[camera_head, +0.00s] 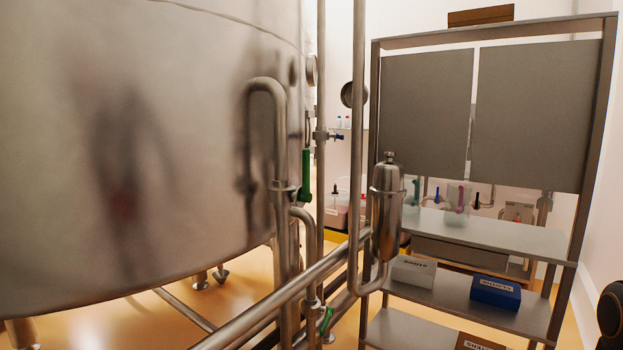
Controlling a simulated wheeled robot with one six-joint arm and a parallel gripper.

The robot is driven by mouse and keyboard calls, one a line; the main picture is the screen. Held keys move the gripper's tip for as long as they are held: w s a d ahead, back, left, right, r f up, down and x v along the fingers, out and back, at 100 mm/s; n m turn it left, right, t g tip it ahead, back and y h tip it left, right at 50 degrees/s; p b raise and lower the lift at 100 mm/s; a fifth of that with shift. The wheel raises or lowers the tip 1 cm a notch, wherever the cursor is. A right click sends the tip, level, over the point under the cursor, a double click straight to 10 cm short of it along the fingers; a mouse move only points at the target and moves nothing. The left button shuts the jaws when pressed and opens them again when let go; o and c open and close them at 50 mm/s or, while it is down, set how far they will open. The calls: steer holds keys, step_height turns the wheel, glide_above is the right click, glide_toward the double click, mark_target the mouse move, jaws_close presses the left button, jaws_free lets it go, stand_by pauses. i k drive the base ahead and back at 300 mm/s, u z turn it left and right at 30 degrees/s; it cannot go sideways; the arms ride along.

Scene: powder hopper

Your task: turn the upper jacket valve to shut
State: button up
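A green valve handle (306,175) stands nearly upright on the pipework against the right side of the big steel vessel (150,150). It is the higher of two green handles. A second green handle (326,320) is low on the pipes near the bottom edge, tilted and partly hidden. The valve body behind the upper handle is mostly hidden by pipes, so whether it is open or shut is unclear. My gripper is not in view.
Vertical pipes (357,130) and a slanting pipe (285,292) crowd the space around the handles. A steel filter housing (387,210) stands right of them. A metal shelf rack (465,295) with a white box (414,270) and a blue box (495,291) fills the right.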

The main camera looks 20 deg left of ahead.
mark_target(306, 197)
steer(key=u, duration=0.05)
steer(key=k, duration=0.6)
steer(key=u, duration=0.3)
steer(key=i, duration=1.2)
steer(key=u, duration=0.55)
